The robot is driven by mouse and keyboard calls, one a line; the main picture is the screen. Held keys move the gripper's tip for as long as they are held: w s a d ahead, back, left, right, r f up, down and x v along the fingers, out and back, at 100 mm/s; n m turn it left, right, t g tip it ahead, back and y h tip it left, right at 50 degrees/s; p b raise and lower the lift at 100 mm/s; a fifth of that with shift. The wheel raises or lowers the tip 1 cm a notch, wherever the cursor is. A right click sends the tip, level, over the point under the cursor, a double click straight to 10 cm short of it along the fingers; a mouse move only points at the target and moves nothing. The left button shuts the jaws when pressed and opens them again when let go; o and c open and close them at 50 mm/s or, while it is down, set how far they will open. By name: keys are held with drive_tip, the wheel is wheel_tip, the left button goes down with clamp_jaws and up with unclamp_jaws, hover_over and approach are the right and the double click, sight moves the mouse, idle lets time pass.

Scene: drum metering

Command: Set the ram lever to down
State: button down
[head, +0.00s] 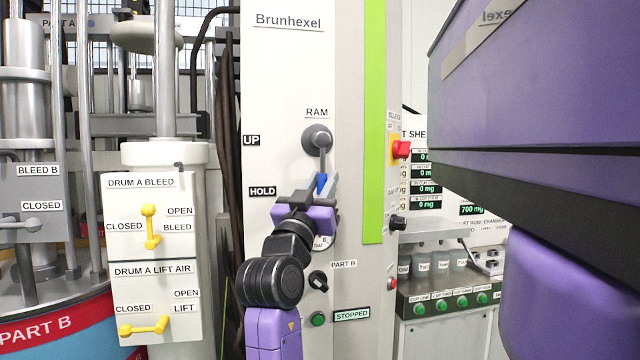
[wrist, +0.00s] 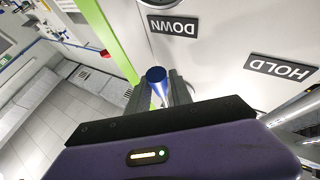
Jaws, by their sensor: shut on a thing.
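The ram lever (head: 322,158) hangs down from its round grey pivot (head: 317,138) on the white panel, below the RAM label. Its blue handle (head: 321,183) is at about the height of the HOLD label (head: 262,191). My gripper (head: 318,190) is shut on the blue handle, coming from below. In the wrist view the blue handle (wrist: 157,76) shows between the two dark fingers, near the DOWN label (wrist: 173,25). The HOLD label (wrist: 282,68) is off to the right there. The DOWN label is hidden in the head view.
The UP label (head: 251,140) is left of the pivot. A red knob (head: 400,149) sticks out on the right side of the column. The yellow drum A bleed handle (head: 151,227) and yellow lift air handle (head: 143,328) are on boxes to the left.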

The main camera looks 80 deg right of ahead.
idle(0.3)
drive_tip(key=c, duration=1.1)
unclamp_jaws()
drive_tip(key=shift+c, duration=0.2)
drive_tip(key=b+v, duration=0.2)
drive_tip(key=v, duration=0.5)
drive_tip(key=shift+a+f, duration=0.25)
drive_tip(key=shift+a, duration=0.1)
